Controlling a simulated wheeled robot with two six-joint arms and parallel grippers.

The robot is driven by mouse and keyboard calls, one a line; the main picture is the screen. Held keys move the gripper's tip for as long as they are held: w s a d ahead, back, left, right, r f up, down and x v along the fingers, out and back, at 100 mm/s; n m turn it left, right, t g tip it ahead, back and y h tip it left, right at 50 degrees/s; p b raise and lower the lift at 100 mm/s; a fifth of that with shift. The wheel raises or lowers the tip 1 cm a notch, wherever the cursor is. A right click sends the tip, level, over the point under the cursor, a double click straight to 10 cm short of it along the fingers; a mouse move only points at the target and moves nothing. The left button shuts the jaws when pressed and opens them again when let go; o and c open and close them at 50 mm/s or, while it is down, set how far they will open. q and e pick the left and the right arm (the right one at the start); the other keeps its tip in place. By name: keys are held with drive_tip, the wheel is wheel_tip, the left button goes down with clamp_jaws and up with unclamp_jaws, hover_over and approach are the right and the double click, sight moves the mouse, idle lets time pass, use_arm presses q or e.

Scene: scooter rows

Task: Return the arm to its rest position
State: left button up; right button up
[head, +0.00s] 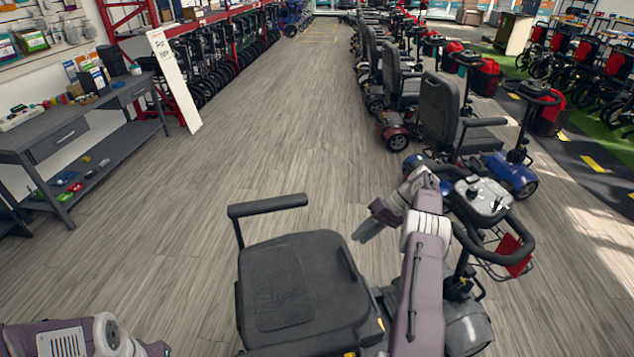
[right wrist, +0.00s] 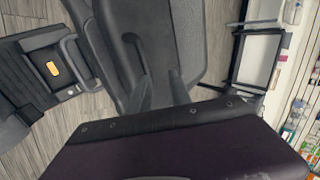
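My right arm (head: 418,275) reaches forward from the bottom right in the head view, bent at the wrist. Its gripper (head: 368,222) points down and left, above and beyond the near scooter's seat and left of its handlebar. In the right wrist view its two fingertips (right wrist: 158,88) stand apart with nothing visible between them; a dark padded seat (right wrist: 148,40) lies behind them. I cannot tell whether they touch it. Of my left arm only a link (head: 80,338) shows at the bottom left; its gripper is out of view.
The near scooter has a black seat (head: 300,285) and a black handlebar (head: 500,258) close to my right arm. A scooter row (head: 440,110) runs back on the right. A grey workbench (head: 75,125) stands left. The wooden floor (head: 240,130) between is clear.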

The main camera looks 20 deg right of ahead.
drive_tip(key=w+a+r+n+g+p, duration=0.1)
drive_tip(key=w+a+r+n+p, duration=0.3)
drive_tip(key=a+r, duration=0.75)
drive_tip(key=s+a+r+g+h, duration=0.1)
drive_tip(key=s+a+r+h, duration=0.1)
drive_tip(key=a+r, duration=0.65)
drive_tip(key=s+a+h+p, duration=0.25)
drive_tip(key=s+a, duration=0.35)
drive_tip(key=s, duration=0.6)
drive_tip(key=s+d+f+m+t+h, duration=0.1)
drive_tip(key=s+d+f+m+h, duration=0.1)
drive_tip(key=s+f, duration=0.7)
drive_tip(key=shift+s+d+f+h, duration=0.2)
drive_tip(key=shift+s+d+h, duration=0.15)
drive_tip(key=shift+d+h, duration=0.35)
